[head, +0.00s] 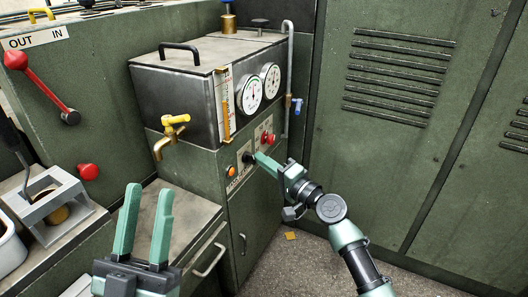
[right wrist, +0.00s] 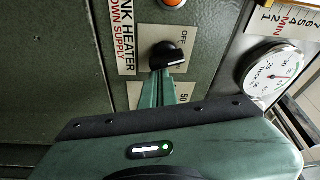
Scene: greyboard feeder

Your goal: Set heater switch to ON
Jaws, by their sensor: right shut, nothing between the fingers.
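The heater switch is a black rotary knob (right wrist: 166,56) on a pale plate beside a "TANK HEATER" label in the right wrist view. "OFF" is printed near it. A white mark on the knob runs toward its right side in that view; I cannot tell which setting it selects. In the head view the knob (head: 247,157) is small on the green cabinet front. My right gripper (head: 257,156) is shut and empty, its fingertips (right wrist: 163,75) at the knob, touching or nearly so. My left gripper (head: 149,190) is open and empty, in front of the lower worktop.
An orange lamp (head: 231,171) and a red button (head: 269,138) sit near the knob. Above are a metal tank (head: 180,88), two dials and a brass tap (head: 170,133). A red lever (head: 40,85) is at left. The floor at right is mostly clear.

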